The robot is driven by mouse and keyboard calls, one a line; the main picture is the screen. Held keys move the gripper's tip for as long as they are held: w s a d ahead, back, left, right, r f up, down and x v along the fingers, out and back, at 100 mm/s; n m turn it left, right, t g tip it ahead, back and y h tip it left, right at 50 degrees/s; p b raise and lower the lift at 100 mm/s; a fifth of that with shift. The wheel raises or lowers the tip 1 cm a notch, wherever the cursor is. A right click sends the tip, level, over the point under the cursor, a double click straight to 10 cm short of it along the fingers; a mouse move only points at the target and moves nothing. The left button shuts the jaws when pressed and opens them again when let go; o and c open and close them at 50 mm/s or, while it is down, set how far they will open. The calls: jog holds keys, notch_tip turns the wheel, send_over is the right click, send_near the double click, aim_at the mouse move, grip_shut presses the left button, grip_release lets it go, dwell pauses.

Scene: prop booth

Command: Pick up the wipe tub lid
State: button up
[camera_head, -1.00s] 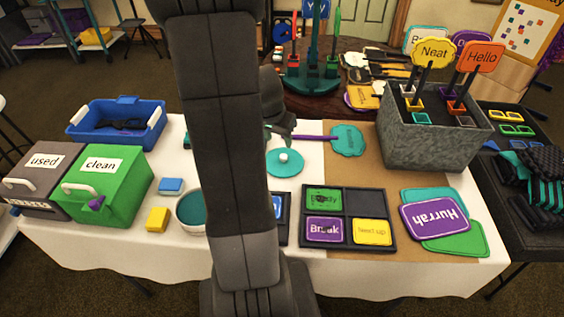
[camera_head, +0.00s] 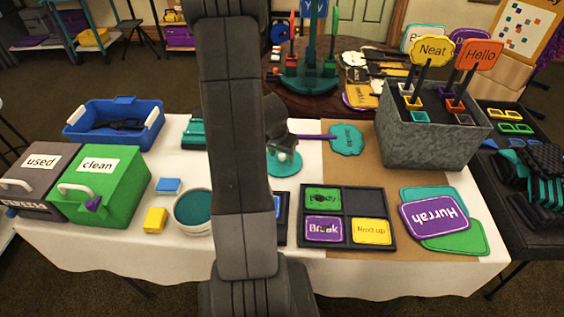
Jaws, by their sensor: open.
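The wipe tub lid (camera_head: 291,170), a flat teal disc with a small white knob, lies on the white tablecloth near the middle of the table. My gripper (camera_head: 282,148) is open, right over the lid's knob, and covers part of the lid's far side. I cannot tell whether the fingers touch the knob. The wipe tub (camera_head: 194,211), a round pale tub with teal inside, stands to the left of my arm without a lid.
A purple-handled teal sign (camera_head: 345,140) lies just right of my gripper. A black card tray (camera_head: 337,244) is in front. Blue (camera_head: 168,185) and yellow (camera_head: 155,220) blocks sit left of the tub. A grey sign box (camera_head: 430,140) stands at the right.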

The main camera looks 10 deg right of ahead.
grip_shut()
dwell(0.4)
